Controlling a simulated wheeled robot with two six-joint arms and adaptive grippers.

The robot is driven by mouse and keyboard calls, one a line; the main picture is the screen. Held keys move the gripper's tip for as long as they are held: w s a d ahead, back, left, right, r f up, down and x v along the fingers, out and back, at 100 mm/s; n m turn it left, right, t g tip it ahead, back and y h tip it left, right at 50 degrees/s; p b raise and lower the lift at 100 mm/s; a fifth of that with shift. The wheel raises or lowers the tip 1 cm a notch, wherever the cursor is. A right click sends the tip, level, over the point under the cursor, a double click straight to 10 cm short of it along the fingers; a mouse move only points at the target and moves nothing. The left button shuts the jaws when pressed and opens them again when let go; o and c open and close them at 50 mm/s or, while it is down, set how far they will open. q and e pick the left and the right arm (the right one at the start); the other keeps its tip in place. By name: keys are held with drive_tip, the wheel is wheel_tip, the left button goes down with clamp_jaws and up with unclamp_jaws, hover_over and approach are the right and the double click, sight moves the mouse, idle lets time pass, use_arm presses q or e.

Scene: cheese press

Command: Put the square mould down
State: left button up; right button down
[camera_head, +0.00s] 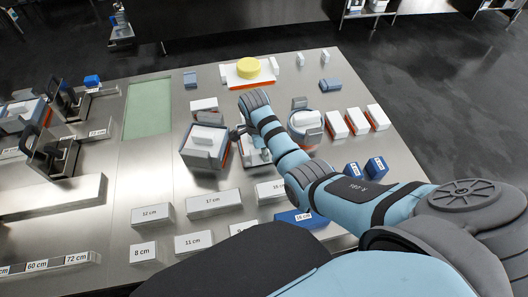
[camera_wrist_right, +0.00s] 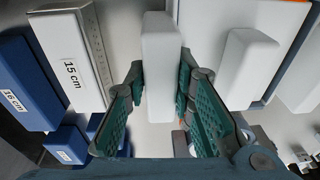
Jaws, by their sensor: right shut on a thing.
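A square grey mould (camera_head: 197,158) with a white block (camera_head: 205,137) on top stands near the table's middle in the head view, with orange at its right side. My right gripper (camera_head: 244,133) is low, just right of it, partly hidden by its own wrist. In the right wrist view the gripper (camera_wrist_right: 160,74) is shut on an upright white block (camera_wrist_right: 161,45). Whether this block belongs to a mould is unclear, as its lower part is hidden. Another white block (camera_wrist_right: 248,70) stands on a pale, orange-edged piece to its right. My left gripper is not in view.
Labelled gauge blocks, including 17 cm (camera_head: 212,202) and 15 cm (camera_wrist_right: 74,70), stand nearby. A round mould (camera_head: 305,122) and white blocks on orange (camera_head: 357,120) lie to the right. A green mat (camera_head: 148,110) at the left is clear.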

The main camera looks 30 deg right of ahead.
drive_tip(key=shift+w+r, duration=0.1)
drive_tip(key=shift+w, duration=0.05)
drive_tip(key=c, duration=1.8)
unclamp_jaws()
drive_tip(key=o, duration=0.4)
drive_tip(key=shift+o, duration=0.2)
wheel_tip(320, 180, up, 12)
drive_tip(key=a+p, duration=0.1)
drive_tip(key=p, duration=0.2)
drive_tip(key=shift+s+a, duration=0.25)
drive_tip(key=shift+a, duration=0.05)
